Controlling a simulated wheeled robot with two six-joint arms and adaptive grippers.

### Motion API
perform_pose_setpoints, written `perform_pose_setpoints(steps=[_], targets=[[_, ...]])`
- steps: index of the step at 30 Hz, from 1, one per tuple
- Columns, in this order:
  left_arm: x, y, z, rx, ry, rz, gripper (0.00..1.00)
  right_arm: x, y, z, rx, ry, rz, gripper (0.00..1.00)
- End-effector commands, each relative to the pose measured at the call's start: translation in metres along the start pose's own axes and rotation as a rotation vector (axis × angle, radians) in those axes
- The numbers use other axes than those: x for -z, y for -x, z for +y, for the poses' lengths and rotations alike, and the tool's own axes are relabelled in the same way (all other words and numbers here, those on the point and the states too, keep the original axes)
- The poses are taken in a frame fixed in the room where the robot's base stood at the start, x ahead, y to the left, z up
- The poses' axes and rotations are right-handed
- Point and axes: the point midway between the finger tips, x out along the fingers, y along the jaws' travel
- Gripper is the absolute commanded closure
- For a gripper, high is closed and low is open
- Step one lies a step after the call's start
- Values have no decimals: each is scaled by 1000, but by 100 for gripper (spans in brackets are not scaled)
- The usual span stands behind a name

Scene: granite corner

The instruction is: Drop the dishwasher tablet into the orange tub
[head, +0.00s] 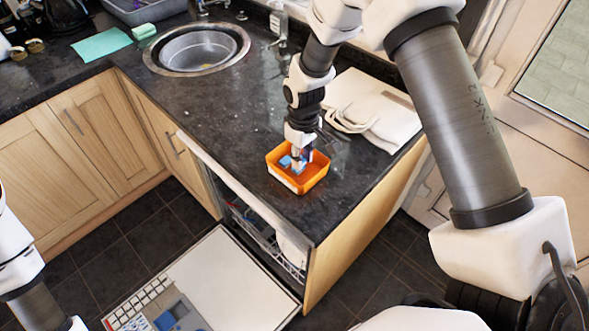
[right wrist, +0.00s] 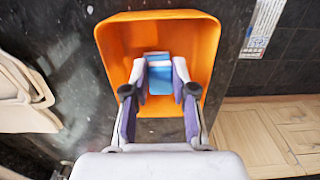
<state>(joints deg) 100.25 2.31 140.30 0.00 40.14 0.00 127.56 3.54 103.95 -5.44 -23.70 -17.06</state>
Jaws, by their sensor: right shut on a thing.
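The orange tub (head: 316,182) stands on the dark counter near its front right corner, open side up. It also fills the upper middle of the right wrist view (right wrist: 206,45). My right gripper (head: 297,163) points down over the tub, with its fingertips within the tub's outline. It is shut on the blue and white dishwasher tablet (right wrist: 159,82), which sits between the two fingers in the right wrist view. Whether the tablet touches the tub's floor I cannot tell. In the head view only part of my left arm shows at the left edge; its gripper is out of view.
A cream bag (head: 372,105) lies on the counter behind the tub, to the right. A round sink (head: 197,50) is further back left. Below the counter, the dishwasher door (head: 230,275) hangs open. The counter left of the tub is clear.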

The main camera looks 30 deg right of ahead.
Motion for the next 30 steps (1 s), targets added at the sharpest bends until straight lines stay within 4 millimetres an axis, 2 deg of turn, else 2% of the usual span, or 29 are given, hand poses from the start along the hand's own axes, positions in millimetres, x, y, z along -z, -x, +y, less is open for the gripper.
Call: perform_pose_setpoints(steps=[2,3,5,14,17,20,27,30], targets=[[0,1,0,0,0,-1,100,0,2,0,0,0,0,92],[-1,2,0,0,0,-1,100,0,2,0,0,0,0,63],[-1,2,0,0,0,-2,100,0,2,0,0,0,1,45],[0,1,0,0,-1,-1,100,0,2,0,0,0,1,45],[0,2,0,0,0,-1,100,0,10,0,-1,-1,3,45],[0,2,0,0,0,-1,100,0,28,0,-1,-1,5,45],[0,1,0,0,0,-1,100,-2,89,1,0,-2,6,45],[0,1,0,0,0,-1,100,-2,108,1,0,-2,6,45]])
